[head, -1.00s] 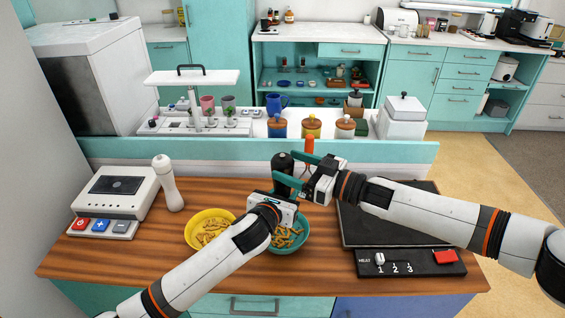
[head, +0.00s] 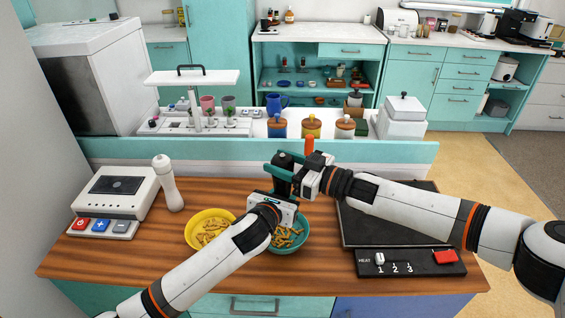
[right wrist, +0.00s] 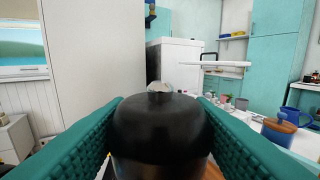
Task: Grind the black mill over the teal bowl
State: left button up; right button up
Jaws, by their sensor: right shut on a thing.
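The black mill (head: 282,157) stands upright behind and above the teal bowl (head: 302,243), which holds pale, pasta-like pieces. My right gripper (head: 280,172) reaches in from the right, shut on the mill's top. In the right wrist view the mill's black domed head (right wrist: 161,125) with its silver knob fills the space between the two teal fingers. My left gripper (head: 277,194) is at the mill's lower part, above the teal bowl's back edge. Its fingers are hidden, so its grip cannot be told. The left arm covers part of the bowl.
A yellow bowl (head: 197,239) with similar pieces sits left of the teal bowl. A white mill (head: 168,185) and a scale-like device (head: 118,192) stand further left. A dark hotplate (head: 374,228) lies under my right arm. A raised ledge with lidded jars (head: 311,128) runs behind.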

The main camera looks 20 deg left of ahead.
jog(key=shift+a+t, duration=0.1)
jog(key=shift+t, duration=0.2)
jog(key=shift+s+a+f+m+t+h, duration=0.1)
jog(key=shift+m+t+h, duration=0.1)
jog(key=shift+m+t, duration=0.3)
jog(key=shift+s+m+t+h, duration=0.1)
jog(key=shift+m+t+h, duration=0.1)
jog(key=shift+m+t, duration=0.25)
jog(key=shift+s+a+m+t+h, duration=0.15)
jog(key=shift+m+t+h, duration=0.25)
jog(key=shift+m+t, duration=0.6)
jog(key=shift+r+m+t+h, duration=0.15)
jog(key=shift+m+t+h, duration=0.25)
jog(key=shift+t, duration=0.35)
jog(key=shift+r+m+t+h, duration=0.15)
jog(key=shift+m+t+h, duration=0.25)
jog(key=shift+t, duration=0.3)
jog(key=shift+w+t+h, duration=0.2)
jog(key=shift+t+h, duration=0.1)
jog(key=shift+t, duration=0.1)
jog(key=shift+w+d+m+h, duration=0.15)
jog(key=shift+d+m+h, duration=0.15)
jog(key=shift+d+m, duration=0.05)
jog(key=shift+d+f, duration=0.1)
jog(key=o, duration=1)
